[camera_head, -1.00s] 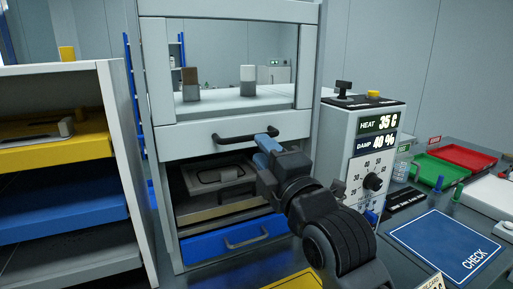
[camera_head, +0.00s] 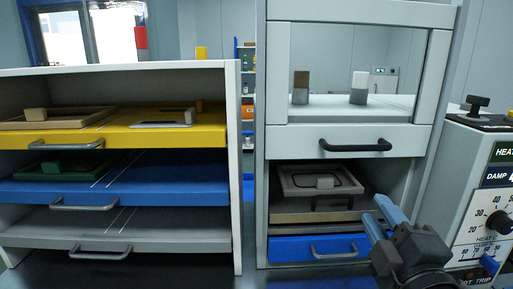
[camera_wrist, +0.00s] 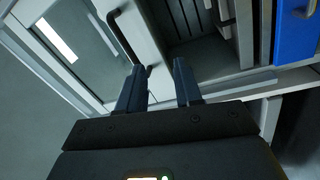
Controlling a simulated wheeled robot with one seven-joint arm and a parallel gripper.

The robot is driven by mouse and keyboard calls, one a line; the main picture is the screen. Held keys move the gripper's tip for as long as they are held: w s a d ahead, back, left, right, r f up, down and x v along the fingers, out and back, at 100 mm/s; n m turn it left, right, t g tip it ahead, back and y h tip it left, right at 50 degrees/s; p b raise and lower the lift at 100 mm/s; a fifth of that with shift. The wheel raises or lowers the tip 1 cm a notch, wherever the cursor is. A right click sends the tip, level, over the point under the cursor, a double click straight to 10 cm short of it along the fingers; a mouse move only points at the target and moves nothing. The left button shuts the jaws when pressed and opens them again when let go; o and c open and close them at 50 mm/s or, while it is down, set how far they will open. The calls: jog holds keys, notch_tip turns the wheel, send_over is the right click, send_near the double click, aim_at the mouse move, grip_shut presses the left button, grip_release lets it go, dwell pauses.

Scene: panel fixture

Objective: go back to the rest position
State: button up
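My gripper (camera_head: 378,222) shows at the lower right of the head view, in front of the right edge of the cabinet's lower opening. In the wrist view my gripper (camera_wrist: 159,75) has its two dark blue fingers apart, with nothing between them. The cabinet (camera_head: 279,190) has a window sash with a black handle (camera_head: 355,146) above the lower opening. That handle also shows in the wrist view (camera_wrist: 122,35), beyond the fingers, and I see no contact with it. The blue drawer (camera_head: 290,250) at the cabinet's bottom looks shut.
A shelf unit (camera_head: 238,170) stands at left with yellow (camera_head: 165,138), blue (camera_head: 180,180) and grey (camera_head: 190,225) drawers. A grey tray (camera_head: 293,184) lies in the cabinet's opening. The control box (camera_head: 468,165) with its dials stands close at right, beside my arm.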

jog(key=s+f+m+g, duration=0.1)
jog(key=s+f+m, duration=0.35)
jog(key=s, duration=0.45)
jog(key=s+a+f+m+g, duration=0.1)
jog(key=s+f+m, duration=0.2)
jog(key=s+f, duration=0.45)
jog(key=s+f+m+g, duration=0.1)
jog(key=s+f+m, duration=0.3)
jog(key=s, duration=0.7)
jog(key=s+d+r+m+g, duration=0.1)
jog(key=s+m, duration=0.2)
jog(key=s, duration=0.8)
jog(key=shift+g, duration=0.4)
jog(key=shift+d+r+m, duration=0.1)
jog(key=shift+m, duration=0.15)
